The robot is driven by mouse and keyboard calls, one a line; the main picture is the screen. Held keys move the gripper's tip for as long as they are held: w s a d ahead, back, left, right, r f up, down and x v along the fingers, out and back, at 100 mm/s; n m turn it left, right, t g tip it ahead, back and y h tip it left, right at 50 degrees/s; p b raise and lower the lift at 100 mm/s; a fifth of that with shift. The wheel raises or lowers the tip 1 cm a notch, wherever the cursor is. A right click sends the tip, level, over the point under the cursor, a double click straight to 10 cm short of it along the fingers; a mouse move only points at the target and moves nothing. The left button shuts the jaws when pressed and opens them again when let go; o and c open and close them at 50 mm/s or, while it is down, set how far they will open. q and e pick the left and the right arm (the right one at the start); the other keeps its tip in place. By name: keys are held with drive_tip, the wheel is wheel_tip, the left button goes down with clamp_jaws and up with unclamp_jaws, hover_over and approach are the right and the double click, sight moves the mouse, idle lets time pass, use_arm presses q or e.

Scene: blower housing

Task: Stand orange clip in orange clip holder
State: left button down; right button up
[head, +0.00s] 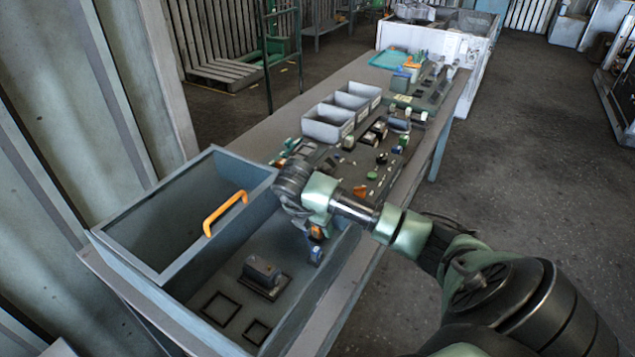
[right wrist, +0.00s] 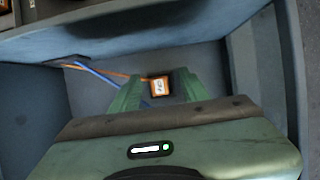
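My right gripper (head: 316,240) reaches down into the right part of a blue-grey bin. In the right wrist view its two green fingers (right wrist: 158,82) stand apart. Between and beyond them is a small dark block with an orange face and white label (right wrist: 160,87), perhaps the orange clip holder. A thin orange strip (right wrist: 112,70) and a blue strip (right wrist: 95,73) run to the left from near the fingers; the orange one may be the clip. I see no thing clearly held. In the head view, orange and blue bits show at the fingers. My left gripper is out of view.
The blue-grey bin (head: 130,235) has an inner box with an orange handle (head: 225,212). A grey block (head: 262,272) and dark square frames (head: 222,308) lie on its floor. Grey trays (head: 328,122) and several small parts stand farther along the bench.

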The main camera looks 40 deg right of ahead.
drive_tip(key=v, duration=0.7)
drive_tip(key=shift+r+b, duration=0.35)
drive_tip(key=shift+b, duration=0.05)
drive_tip(key=shift+a, duration=0.15)
